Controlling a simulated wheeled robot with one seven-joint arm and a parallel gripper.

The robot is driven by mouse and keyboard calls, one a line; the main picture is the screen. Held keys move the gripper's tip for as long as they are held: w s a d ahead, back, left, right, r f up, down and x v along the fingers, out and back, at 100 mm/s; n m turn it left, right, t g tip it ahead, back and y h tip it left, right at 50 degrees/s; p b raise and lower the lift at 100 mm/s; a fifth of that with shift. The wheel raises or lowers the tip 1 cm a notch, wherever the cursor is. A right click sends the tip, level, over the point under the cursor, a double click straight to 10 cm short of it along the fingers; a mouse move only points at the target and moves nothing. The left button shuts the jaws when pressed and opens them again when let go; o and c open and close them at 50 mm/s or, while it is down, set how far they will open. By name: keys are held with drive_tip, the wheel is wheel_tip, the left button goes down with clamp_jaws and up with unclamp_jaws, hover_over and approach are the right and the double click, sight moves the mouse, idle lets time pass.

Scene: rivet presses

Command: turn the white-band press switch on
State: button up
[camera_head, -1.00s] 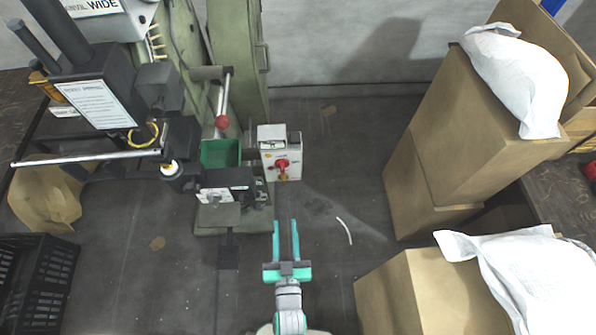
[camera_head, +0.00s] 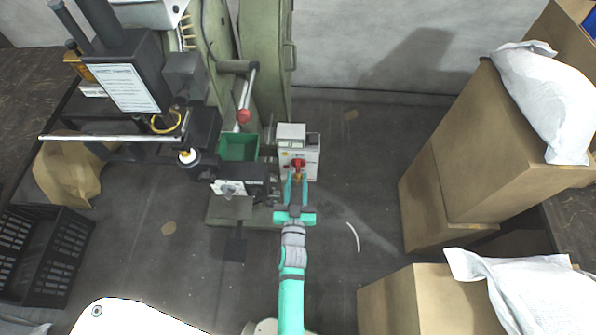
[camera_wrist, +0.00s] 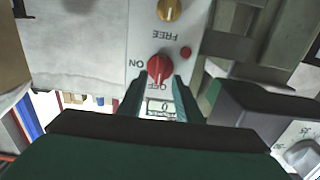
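The grey-white control box (camera_head: 313,146) is at the front of a green press (camera_head: 265,55) in the head view. I cannot make out a white band on the press. The red switch knob (camera_head: 298,163) is on the box's face. In the wrist view the red knob (camera_wrist: 159,69) is close, with upside-down ON to its left and OFF below. Its exact pointing direction is unclear. My gripper (camera_head: 296,176) is at the box, and its fingertips (camera_wrist: 160,78) stand on either side of the knob. The fingers look apart, with narrow gaps beside the knob.
A dark unit with a dial (camera_head: 240,184) is left of my gripper. Cardboard boxes (camera_head: 470,150) stand at right, a black crate (camera_head: 40,250) at lower left.

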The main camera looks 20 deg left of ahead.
sight(298, 169)
drive_tip(key=shift+x, duration=1.8)
drive_tip(key=shift+d, duration=0.1)
drive_tip(key=shift+c, duration=0.3)
clamp_jaws()
